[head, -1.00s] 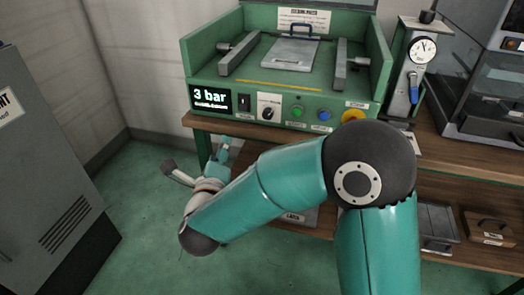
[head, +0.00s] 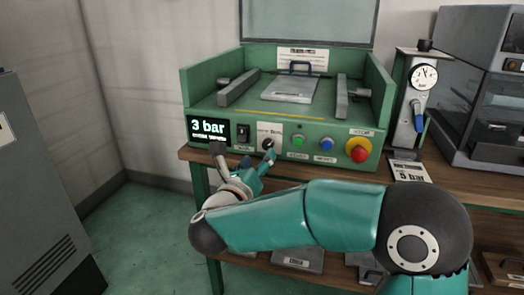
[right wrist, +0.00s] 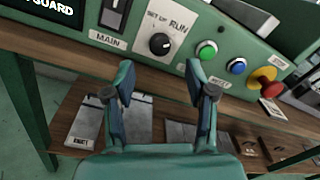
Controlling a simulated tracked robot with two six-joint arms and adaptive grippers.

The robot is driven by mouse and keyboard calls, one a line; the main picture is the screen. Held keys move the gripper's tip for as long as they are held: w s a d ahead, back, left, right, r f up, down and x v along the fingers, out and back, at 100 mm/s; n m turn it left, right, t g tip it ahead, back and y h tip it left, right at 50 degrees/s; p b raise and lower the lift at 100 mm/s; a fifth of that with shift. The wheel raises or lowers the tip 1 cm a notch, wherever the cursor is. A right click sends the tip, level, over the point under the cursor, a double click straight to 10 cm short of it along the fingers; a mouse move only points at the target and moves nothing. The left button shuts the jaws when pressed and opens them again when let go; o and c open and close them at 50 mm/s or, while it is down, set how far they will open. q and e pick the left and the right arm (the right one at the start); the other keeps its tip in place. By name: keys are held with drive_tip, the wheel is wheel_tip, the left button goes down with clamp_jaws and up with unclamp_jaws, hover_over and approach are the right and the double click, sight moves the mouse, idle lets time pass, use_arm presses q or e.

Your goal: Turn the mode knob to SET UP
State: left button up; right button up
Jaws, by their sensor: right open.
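The mode knob (head: 268,144) is a small black knob on a white plate on the green machine's front panel. In the right wrist view the knob (right wrist: 160,43) has SET UP printed at its upper left and RUN at its upper right. Its pointer is too small to read surely. My right gripper (head: 258,162) is just in front of and below the knob. In the right wrist view the gripper (right wrist: 160,78) is open and empty, its fingers apart below the knob and not touching it. My left gripper is not in view.
Beside the knob are the black MAIN switch (right wrist: 114,15), a green button (right wrist: 206,50), a blue button (right wrist: 236,66) and a red emergency stop (head: 359,154). The display (head: 209,130) reads 3 bar. The wooden bench edge (head: 192,155) runs below the panel.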

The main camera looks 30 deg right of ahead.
sight(267, 146)
drive_tip(key=x, duration=0.6)
drive_tip(key=shift+w+d, duration=0.2)
drive_tip(key=shift+d, duration=0.1)
